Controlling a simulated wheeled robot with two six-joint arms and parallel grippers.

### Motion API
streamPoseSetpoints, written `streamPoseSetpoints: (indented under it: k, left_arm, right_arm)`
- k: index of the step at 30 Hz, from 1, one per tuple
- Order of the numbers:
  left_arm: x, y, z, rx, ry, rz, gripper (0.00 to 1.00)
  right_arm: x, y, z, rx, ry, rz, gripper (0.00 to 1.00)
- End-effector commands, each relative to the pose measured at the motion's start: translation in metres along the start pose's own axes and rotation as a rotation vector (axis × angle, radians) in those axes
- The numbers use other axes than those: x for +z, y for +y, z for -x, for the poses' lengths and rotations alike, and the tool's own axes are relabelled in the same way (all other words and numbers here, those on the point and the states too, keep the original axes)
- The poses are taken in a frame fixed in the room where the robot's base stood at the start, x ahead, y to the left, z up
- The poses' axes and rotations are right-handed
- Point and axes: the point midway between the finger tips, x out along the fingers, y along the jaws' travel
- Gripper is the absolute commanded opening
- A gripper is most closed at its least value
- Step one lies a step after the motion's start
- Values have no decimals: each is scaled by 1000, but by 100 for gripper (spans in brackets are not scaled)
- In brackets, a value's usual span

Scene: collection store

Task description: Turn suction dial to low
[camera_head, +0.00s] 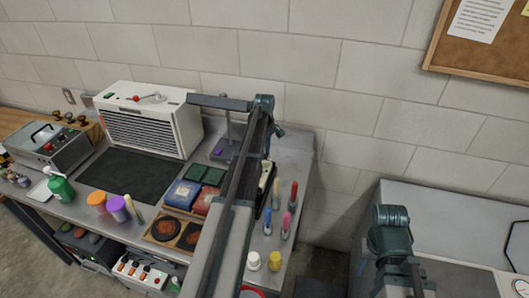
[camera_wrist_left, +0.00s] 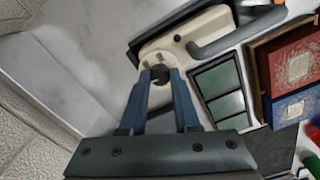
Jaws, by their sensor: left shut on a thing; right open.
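A beige hand tool (camera_wrist_left: 205,30) with a grey handle lies at the top of the left wrist view. A dark round knob (camera_wrist_left: 160,74), apparently the suction dial, sits at its near end. My left gripper (camera_wrist_left: 159,80) is shut on this knob, one blue finger on each side. Any dial markings are too small to read. In the head view, only a strip of the beige tool (camera_head: 266,176) shows beside my left arm, which hides the knob and left gripper. My right arm shows at lower right, but its gripper is not visible.
Green tiles (camera_head: 209,175) and a blue book (camera_head: 184,193) lie left of the tool. Several upright coloured-handled tools (camera_head: 286,222) stand at right, near the bench edge. A white louvred unit (camera_head: 152,122) stands behind a clear dark mat (camera_head: 128,174).

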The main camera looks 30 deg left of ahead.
Motion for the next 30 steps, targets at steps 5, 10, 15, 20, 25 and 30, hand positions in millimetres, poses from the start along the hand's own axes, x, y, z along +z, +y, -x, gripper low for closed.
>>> streamPoseSetpoints:
  k: [5, 10, 15, 20, 25, 30]
  left_arm:
    - [0, 0, 0, 0, 0, 27, 0]
    - [0, 0, 0, 0, 0, 35, 0]
    - [0, 0, 0, 0, 0, 34, 0]
    - [0, 0, 0, 0, 0, 34, 41]
    - [0, 0, 0, 0, 0, 33, 61]
    - [0, 0, 0, 0, 0, 33, 61]
  right_arm:
    - [0, 0, 0, 0, 0, 0, 50]
    - [0, 0, 0, 0, 0, 0, 50]
    - [0, 0, 0, 0, 0, 0, 50]
    - [0, 0, 0, 0, 0, 0, 50]
    - [0, 0, 0, 0, 0, 0, 50]
    - [0, 0, 0, 0, 0, 0, 50]
